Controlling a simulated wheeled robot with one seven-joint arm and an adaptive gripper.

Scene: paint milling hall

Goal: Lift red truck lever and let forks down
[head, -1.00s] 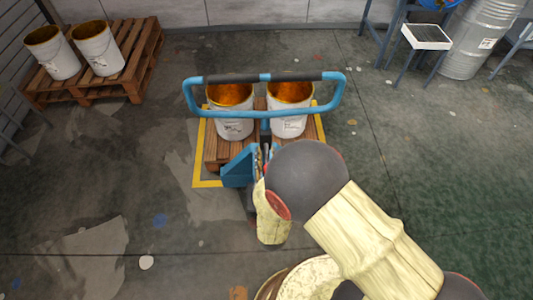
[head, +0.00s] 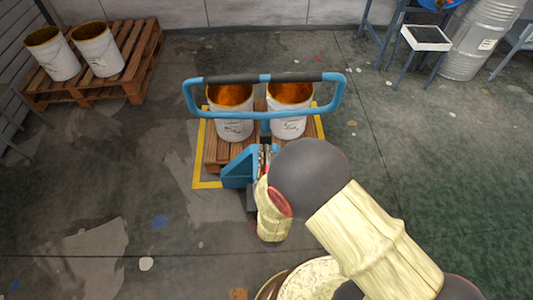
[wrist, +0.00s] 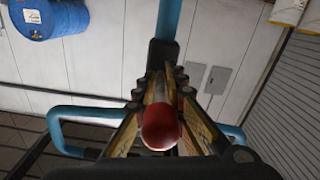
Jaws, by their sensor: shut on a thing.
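The pallet truck shows in the head view as a blue handle loop (head: 265,115) with dark grips above a blue body (head: 239,168). It stands at a pallet (head: 217,152) bearing two white buckets. The red lever knob (wrist: 160,127) shows in the wrist view, close to the camera and between the fingers. My gripper (wrist: 160,110) is shut on the red lever. In the head view my arm covers the lever and most of the gripper. The forks are hidden under the pallet.
A yellow floor outline (head: 199,165) surrounds the pallet. Another pallet (head: 150,60) with two buckets stands at the back left. A steel drum (head: 478,45) and a small stand (head: 425,38) are at the back right.

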